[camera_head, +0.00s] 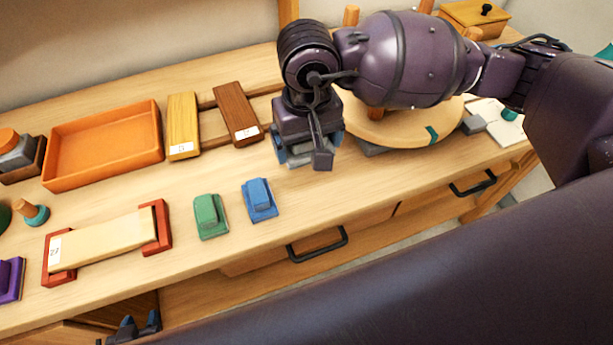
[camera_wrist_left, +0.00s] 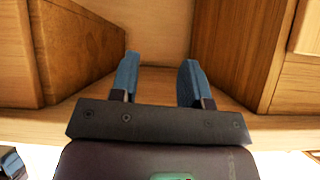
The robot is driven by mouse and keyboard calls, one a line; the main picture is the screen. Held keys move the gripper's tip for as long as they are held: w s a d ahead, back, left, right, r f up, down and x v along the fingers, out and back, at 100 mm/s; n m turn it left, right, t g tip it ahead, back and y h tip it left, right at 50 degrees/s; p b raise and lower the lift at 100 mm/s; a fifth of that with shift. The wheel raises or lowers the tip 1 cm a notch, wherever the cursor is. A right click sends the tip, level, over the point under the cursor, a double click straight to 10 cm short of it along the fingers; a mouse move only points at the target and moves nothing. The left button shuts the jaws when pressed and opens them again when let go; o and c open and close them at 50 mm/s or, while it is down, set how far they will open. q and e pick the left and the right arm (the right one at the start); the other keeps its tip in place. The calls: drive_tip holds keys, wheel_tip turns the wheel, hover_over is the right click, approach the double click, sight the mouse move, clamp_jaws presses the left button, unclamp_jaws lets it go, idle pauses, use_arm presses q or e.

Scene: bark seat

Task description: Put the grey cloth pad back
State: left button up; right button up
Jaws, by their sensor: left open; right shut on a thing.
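My right gripper (camera_head: 305,153) points down at the bench, left of the round wooden board. It is shut on a small greyish thing, mostly hidden by the fingers and wrist; it looks like the grey cloth pad, but I cannot tell surely. My left gripper (camera_head: 140,328) is low at the bottom left of the head view, below the bench top. In the left wrist view its blue-tipped fingers (camera_wrist_left: 158,82) are apart and empty, facing an open space between wooden panels.
A green block (camera_head: 210,217) and a blue block (camera_head: 259,199) sit near the front edge. An orange tray (camera_head: 105,145) stands at the back left. A round wooden board (camera_head: 400,128) lies right of my right gripper. Drawers with black handles (camera_head: 317,245) are below.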

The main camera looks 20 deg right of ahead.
hover_over(307, 187)
wheel_tip(307, 187, down, 7)
drive_tip(key=shift+f, duration=0.15)
wheel_tip(307, 187, down, 4)
drive_tip(key=shift+f+b, duration=0.1)
drive_tip(key=shift+b, duration=0.2)
use_arm(q)
drive_tip(key=shift+w+d, duration=0.1)
drive_tip(key=shift+w, duration=0.35)
